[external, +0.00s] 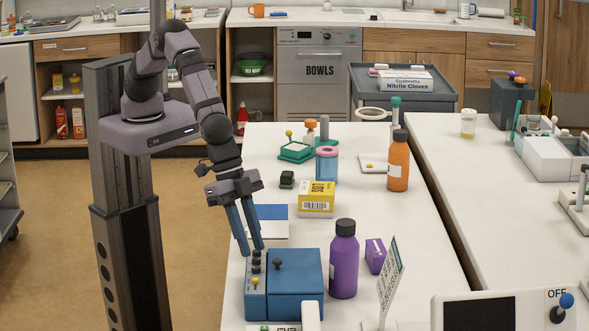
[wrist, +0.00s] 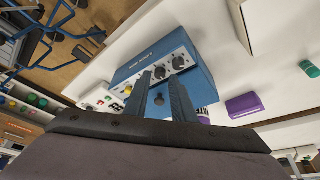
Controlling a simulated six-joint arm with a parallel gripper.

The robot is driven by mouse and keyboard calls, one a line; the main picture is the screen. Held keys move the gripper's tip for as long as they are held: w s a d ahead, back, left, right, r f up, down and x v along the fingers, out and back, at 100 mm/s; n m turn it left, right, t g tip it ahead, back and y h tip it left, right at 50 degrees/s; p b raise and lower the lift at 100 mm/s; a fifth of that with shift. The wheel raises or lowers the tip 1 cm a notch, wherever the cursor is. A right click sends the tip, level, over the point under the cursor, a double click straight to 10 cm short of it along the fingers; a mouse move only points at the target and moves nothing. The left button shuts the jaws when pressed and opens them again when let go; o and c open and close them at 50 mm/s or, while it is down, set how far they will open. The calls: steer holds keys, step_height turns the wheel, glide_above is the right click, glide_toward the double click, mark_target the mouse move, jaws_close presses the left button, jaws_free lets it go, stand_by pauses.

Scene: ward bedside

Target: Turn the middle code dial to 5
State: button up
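The blue code box (external: 297,290) stands at the near left of the white table. A row of small dark dials (external: 256,267) runs along its left strip. In the wrist view the blue box (wrist: 205,85) shows two round dark dials on a pale panel, one right of the fingers (wrist: 178,62) and one between the fingertips (wrist: 160,73), which looks like the middle dial. A third dial seems hidden by the left finger. My gripper (external: 252,250) points down at the far end of the row, its fingers apart. Contact and the dial's number cannot be read.
A dark knob (external: 277,264) rises from the box top, and a yellow knob (external: 255,281) sits at the strip's near end. A purple bottle (external: 344,262) stands close right. A yellow box (external: 317,199) and a blue-and-white item (external: 262,232) lie behind.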

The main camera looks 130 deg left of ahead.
steer(key=shift+x, duration=0.9)
jaws_close()
steer(key=shift+a+m+p, duration=0.1)
steer(key=shift+m+p, duration=0.2)
steer(key=shift+p, duration=0.05)
